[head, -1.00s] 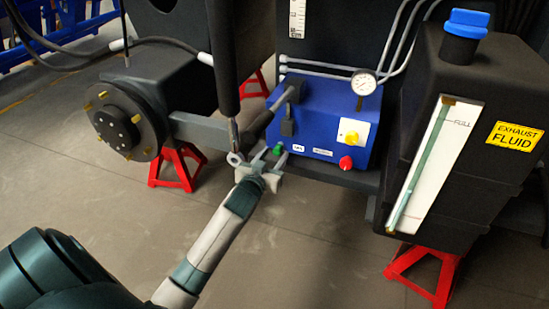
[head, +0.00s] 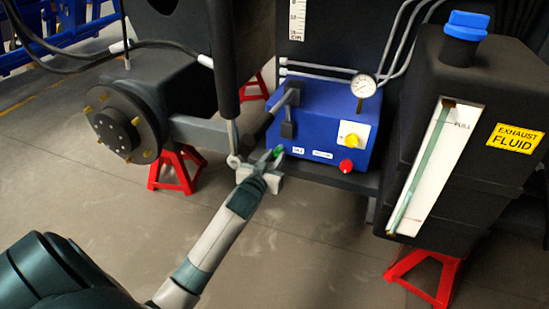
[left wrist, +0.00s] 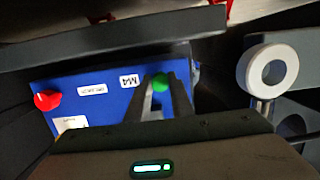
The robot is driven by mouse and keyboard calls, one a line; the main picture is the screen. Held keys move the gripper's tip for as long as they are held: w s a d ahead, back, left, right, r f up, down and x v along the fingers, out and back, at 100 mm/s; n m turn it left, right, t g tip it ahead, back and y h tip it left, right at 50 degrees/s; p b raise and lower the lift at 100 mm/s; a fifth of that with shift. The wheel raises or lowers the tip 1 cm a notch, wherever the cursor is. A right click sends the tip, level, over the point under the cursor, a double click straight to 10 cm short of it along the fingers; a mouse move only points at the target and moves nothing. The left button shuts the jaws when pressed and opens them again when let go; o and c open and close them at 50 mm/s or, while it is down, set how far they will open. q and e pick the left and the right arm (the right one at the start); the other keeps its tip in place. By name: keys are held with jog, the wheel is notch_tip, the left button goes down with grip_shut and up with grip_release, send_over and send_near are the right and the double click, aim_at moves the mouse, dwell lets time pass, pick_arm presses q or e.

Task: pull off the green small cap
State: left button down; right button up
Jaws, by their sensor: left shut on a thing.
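The green small cap (head: 278,151) sits at the lower left of the front of the blue box (head: 318,128). It also shows in the left wrist view (left wrist: 161,82), between the fingertips of my left gripper. My left gripper (head: 270,157) reaches up to the box front from below, with its fingers closed on the cap. The cap is at or very close to the box face; I cannot tell whether there is a gap. My right gripper is in neither view.
A red knob (head: 346,167) and a yellow knob (head: 351,139) are on the box. A pale ring-shaped rod end (left wrist: 267,69) is beside my gripper. A black fluid tank (head: 465,130) stands at right. A wheel hub (head: 122,124) is at left. Open floor lies in front.

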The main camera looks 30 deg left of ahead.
aim_at(276, 157)
pick_arm(q)
jog(key=shift+s, duration=0.15)
jog(key=shift+f+p+v, duration=0.15)
jog(key=shift+p+v, duration=0.55)
jog(key=shift+v, duration=0.2)
jog(key=shift+f+p+v, duration=0.15)
jog(key=shift+p+v, duration=0.55)
jog(key=shift+v, duration=0.2)
